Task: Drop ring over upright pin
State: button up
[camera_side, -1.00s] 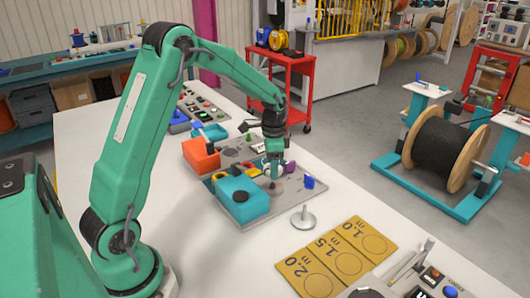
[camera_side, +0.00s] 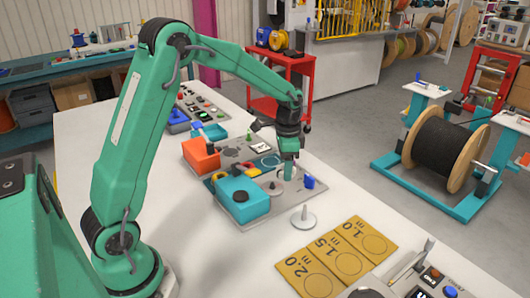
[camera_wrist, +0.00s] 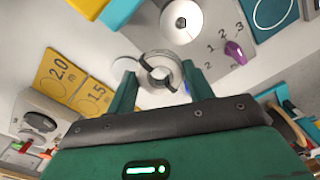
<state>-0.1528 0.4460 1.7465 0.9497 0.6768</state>
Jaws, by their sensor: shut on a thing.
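My gripper (camera_side: 289,172) is shut on a pale grey ring (camera_wrist: 174,62), which sits between its two green fingertips in the wrist view. In the side view the ring is small and partly covered by the fingers. The upright pin (camera_side: 303,216) stands on a round silver base on the white table, right of and nearer than the gripper. The ring is held above and behind the pin, apart from it in the side view. In the wrist view a pale round shape (camera_wrist: 122,67), likely the pin's base, shows partly behind the ring.
Yellow length cards (camera_side: 335,258) lie in front of the pin. The table left of the plate is clear.

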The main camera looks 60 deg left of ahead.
jog(key=r, duration=0.1)
send_over(305, 205)
jog(key=shift+r, duration=0.1)
jog(key=shift+f, duration=2.3)
jog(key=shift+f, duration=0.25)
jog(key=shift+f, duration=2.75)
jog(key=o, duration=1.1)
jog(key=shift+o, duration=0.2)
jog(key=shift+r, duration=4)
